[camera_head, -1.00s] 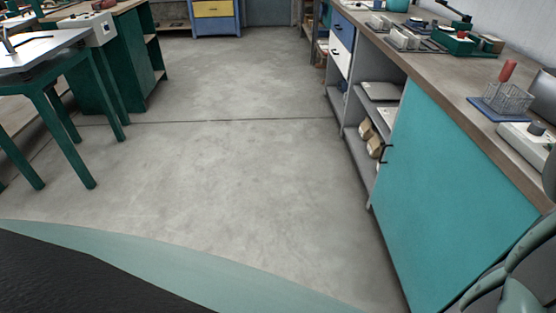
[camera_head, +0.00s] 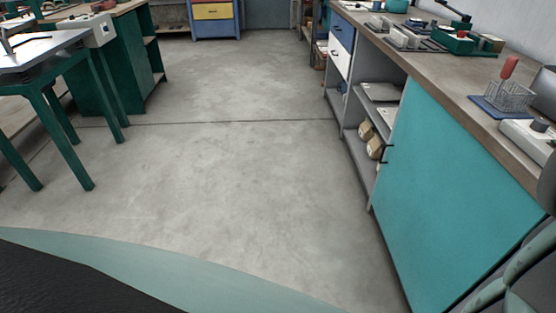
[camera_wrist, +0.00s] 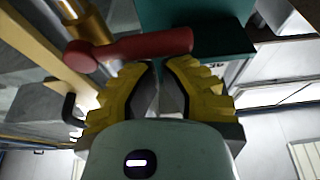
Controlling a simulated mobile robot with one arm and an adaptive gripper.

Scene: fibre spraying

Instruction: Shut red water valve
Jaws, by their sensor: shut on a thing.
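The red water valve's lever (camera_wrist: 150,46) shows in the wrist view, lying across the upper middle. Its left end meets a brass-coloured pipe fitting (camera_wrist: 88,18). My gripper (camera_wrist: 158,64) has yellow ribbed fingers, and its tips are at the lower side of the red lever. The fingers are shut on the lever near its right part. The exact contact is partly hidden in shadow. The valve and my gripper are not in the head view, where only part of my arm shows at the lower right.
In the head view a wooden counter (camera_head: 440,82) with a teal cabinet (camera_head: 440,200) runs along the right. A wire basket (camera_head: 510,95) stands on it. A green-legged table (camera_head: 55,120) is at the left. The grey floor (camera_head: 220,150) between is clear.

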